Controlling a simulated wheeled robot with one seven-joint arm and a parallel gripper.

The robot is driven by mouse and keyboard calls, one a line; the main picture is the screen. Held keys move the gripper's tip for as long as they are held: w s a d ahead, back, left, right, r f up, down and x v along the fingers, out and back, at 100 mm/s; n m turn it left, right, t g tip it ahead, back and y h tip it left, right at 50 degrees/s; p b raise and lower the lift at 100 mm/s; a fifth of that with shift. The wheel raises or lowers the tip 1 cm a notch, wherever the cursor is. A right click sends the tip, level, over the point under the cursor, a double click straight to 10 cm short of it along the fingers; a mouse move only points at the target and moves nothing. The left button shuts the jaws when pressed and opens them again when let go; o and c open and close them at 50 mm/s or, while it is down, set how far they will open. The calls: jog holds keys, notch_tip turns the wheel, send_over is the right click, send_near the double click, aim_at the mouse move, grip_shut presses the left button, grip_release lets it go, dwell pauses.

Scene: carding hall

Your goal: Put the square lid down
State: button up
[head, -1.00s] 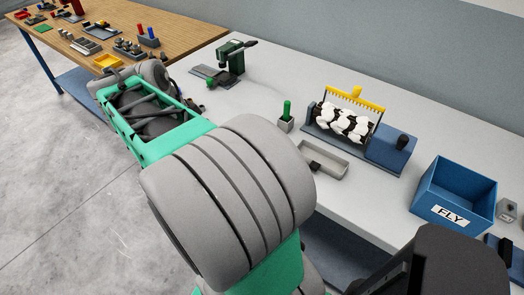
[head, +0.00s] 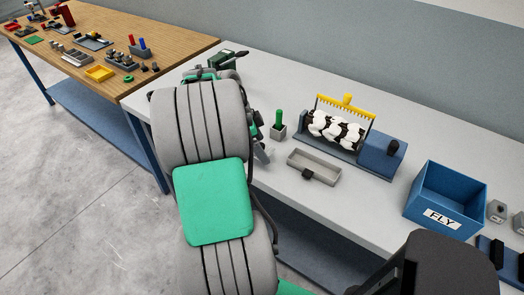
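My arm stands up through the middle of the picture and covers the left end of the grey bench. Beside its right edge, a small grey and green end part (head: 259,147) shows, perhaps part of my gripper; its fingers cannot be made out. Whether it is open, or holds anything, is hidden. I cannot pick out a square lid in the head view; if it is at my gripper, my arm hides it.
The grey bench (head: 340,222) bears a shallow grey tray (head: 325,167), a green-handled tool in a grey block (head: 278,129), a yellow-combed roller device (head: 340,128) and a blue FLY bin (head: 442,199). A green machine (head: 221,60) is partly covered. A wooden table (head: 180,45) stands left.

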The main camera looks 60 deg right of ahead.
jog(key=f, duration=0.1)
jog(key=d+f+p, duration=0.1)
jog(key=f, duration=0.1)
jog(key=shift+f, duration=0.3)
jog(key=shift+f+b, duration=0.3)
jog(key=shift+f, duration=0.15)
jog(key=o, duration=1.2)
jog(key=shift+c, duration=0.2)
